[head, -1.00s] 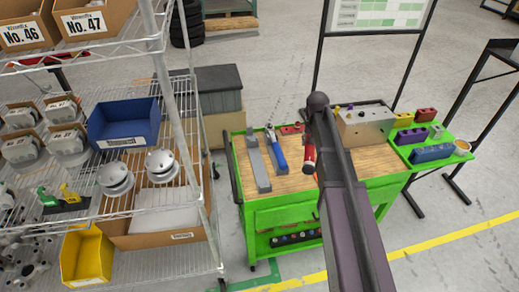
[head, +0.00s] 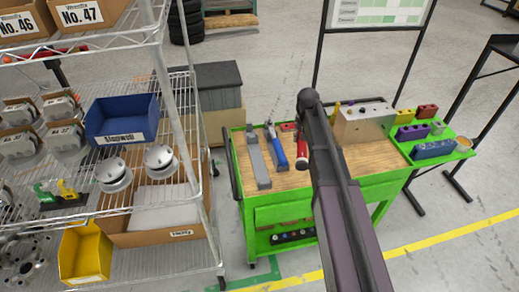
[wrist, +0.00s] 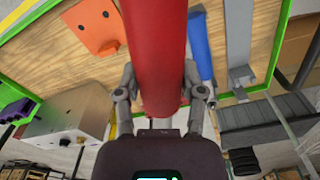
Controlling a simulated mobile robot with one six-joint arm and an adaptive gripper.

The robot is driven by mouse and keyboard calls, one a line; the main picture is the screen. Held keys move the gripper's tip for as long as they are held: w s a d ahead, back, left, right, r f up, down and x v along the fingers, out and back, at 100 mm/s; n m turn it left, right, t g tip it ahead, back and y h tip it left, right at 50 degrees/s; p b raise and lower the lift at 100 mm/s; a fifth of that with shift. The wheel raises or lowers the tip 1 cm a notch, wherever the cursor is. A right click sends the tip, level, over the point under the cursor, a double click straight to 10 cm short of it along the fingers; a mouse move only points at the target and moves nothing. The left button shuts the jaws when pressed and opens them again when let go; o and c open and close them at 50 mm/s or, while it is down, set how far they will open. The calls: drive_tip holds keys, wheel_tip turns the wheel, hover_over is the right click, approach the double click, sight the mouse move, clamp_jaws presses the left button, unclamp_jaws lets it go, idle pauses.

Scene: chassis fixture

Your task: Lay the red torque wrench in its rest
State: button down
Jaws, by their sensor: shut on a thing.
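The red torque wrench (wrist: 160,45) fills the middle of the wrist view as a thick red cylinder. My gripper (wrist: 158,88) is shut on it, one finger on each side. In the head view its red handle (head: 302,148) shows beside my arm, above the wooden bench top; the rest of it and my gripper are hidden there. A long grey rest (head: 257,162), with nothing on it, lies to the left on the bench. It also shows in the wrist view (wrist: 239,45). A blue-handled wrench (head: 277,153) lies between that rest and the red wrench.
The green bench (head: 285,215) also carries a red block (head: 288,127) near its back and a grey box (head: 362,125) at right. A green side shelf (head: 465,151) holds coloured blocks. A wire rack (head: 205,190) stands close on the left.

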drive_tip(key=w+a+f+n+b, duration=0.1)
drive_tip(key=a+f+n+b, duration=0.1)
drive_tip(key=a, duration=0.6)
drive_tip(key=w+a+f+n+b, duration=0.1)
drive_tip(key=a+f+b, duration=0.4)
drive_tip(key=a, duration=0.3)
drive_tip(key=shift+w+a+f+n, duration=0.2)
drive_tip(key=shift+w+f+n, duration=0.1)
drive_tip(key=shift+f+n, duration=0.15)
drive_tip(key=shift+f+b, duration=0.2)
drive_tip(key=shift+b, duration=0.1)
drive_tip(key=shift+s+f+b, duration=0.1)
drive_tip(key=shift+f+b, duration=2.1)
drive_tip(key=shift+f+b, duration=1.95)
drive_tip(key=shift+c, duration=0.6)
unclamp_jaws()
